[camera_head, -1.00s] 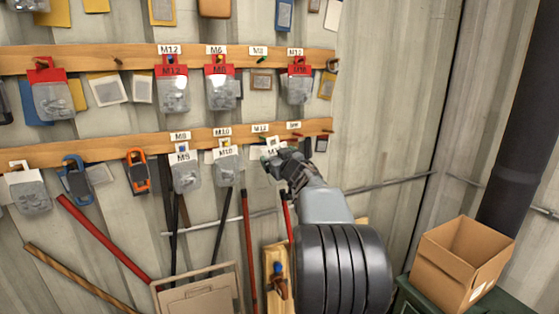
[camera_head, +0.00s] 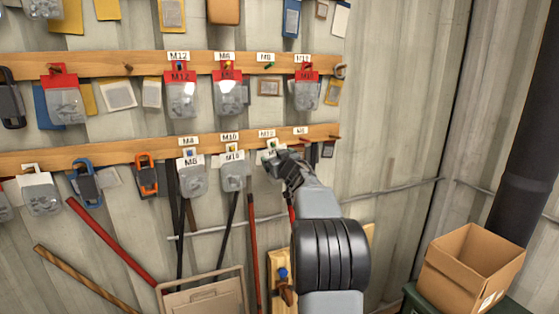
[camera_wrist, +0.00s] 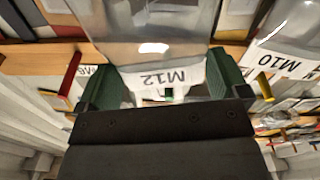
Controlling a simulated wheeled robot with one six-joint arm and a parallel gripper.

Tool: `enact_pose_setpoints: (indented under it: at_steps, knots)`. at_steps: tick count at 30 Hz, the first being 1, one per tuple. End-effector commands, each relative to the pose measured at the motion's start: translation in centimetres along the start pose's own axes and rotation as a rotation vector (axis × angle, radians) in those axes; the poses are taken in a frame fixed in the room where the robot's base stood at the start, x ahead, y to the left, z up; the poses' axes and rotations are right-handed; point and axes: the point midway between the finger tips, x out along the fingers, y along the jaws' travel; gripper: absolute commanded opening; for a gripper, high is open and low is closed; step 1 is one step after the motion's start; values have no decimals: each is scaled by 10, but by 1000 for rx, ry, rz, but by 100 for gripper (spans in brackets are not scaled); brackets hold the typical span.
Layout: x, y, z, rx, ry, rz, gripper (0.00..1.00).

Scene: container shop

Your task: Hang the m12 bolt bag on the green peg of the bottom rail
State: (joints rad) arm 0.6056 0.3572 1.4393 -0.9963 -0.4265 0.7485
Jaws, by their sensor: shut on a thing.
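My gripper (camera_head: 280,159) is shut on the white card of the m12 bolt bag (camera_wrist: 160,77), at the bottom rail (camera_head: 110,153). In the wrist view the card reads M12 upside down between the dark green fingers (camera_wrist: 165,85), with the clear bag body beyond it. In the head view my gripper hides most of the bag; part of its white card (camera_head: 268,154) shows. The green peg (camera_head: 272,143) shows at the top of the card, under the rail's M12 label (camera_head: 267,133). I cannot tell whether the peg passes through the card's hole.
A white-card M10 bag (camera_head: 233,175) hangs just left of my gripper, and an M8 bag (camera_head: 192,178) hangs further left. A red-card bag (camera_head: 307,93) hangs on the upper rail. Bare wall is to the right; an open cardboard box (camera_head: 470,265) stands lower right.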

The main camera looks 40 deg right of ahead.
Motion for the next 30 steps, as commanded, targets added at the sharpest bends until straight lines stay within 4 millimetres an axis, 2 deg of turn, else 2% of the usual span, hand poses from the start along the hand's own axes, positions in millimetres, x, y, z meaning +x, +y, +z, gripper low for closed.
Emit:
enact_pose_setpoints:
  at_steps: [12, 30]
  knots:
    - [19, -2, 3, 0, 1, -1, 67]
    - [23, -2, 5, 0, 1, -1, 67]
